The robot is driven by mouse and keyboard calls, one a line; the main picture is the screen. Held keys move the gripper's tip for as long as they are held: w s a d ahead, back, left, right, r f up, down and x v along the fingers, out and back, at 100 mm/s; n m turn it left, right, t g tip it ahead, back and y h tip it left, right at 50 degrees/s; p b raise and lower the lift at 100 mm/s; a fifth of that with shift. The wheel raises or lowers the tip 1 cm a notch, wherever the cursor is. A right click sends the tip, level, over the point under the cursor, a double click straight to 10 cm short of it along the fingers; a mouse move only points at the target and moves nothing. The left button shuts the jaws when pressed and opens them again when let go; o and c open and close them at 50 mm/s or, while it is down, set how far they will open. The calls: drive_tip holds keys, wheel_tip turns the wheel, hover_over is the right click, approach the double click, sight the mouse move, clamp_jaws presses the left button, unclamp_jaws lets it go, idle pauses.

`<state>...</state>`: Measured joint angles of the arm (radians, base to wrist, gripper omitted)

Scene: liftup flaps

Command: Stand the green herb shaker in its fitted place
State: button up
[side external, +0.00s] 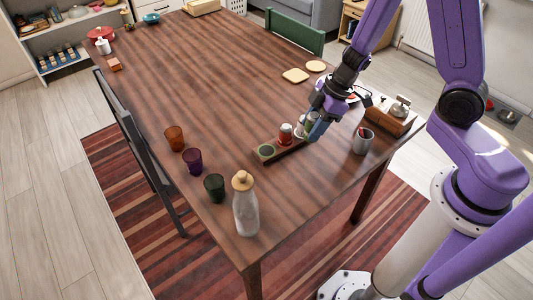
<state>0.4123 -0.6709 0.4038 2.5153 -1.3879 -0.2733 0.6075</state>
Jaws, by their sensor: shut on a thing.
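A small wooden rack (276,156) lies on the table, with a round green-marked place (266,150) showing at its left end. A red shaker (286,134) stands in the rack's middle. My gripper (313,127) is at the rack's right end and is shut on the green herb shaker (310,119), of which only a small greenish part shows between the fingers. A pale shaker shows partly beside the fingers. I cannot tell whether the held shaker touches the rack.
The table's middle (210,80) is clear.

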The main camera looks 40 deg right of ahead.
drive_tip(key=w+a+f, duration=0.1)
drive_tip(key=w+f, duration=0.2)
drive_tip(key=w+a+f+n, duration=0.1)
drive_tip(key=w+a+f, duration=0.1)
drive_tip(key=w+f, duration=0.1)
drive_tip(key=w+a+f+n+g, duration=0.1)
drive_tip(key=w+a+f, duration=0.1)
drive_tip(key=w, duration=0.3)
drive_tip(key=shift+f, duration=0.45)
drive_tip(key=shift+w+a+f, duration=0.1)
drive_tip(key=shift+w+f, duration=0.45)
drive_tip(key=shift+f, duration=1.6)
drive_tip(key=shift+f, duration=0.25)
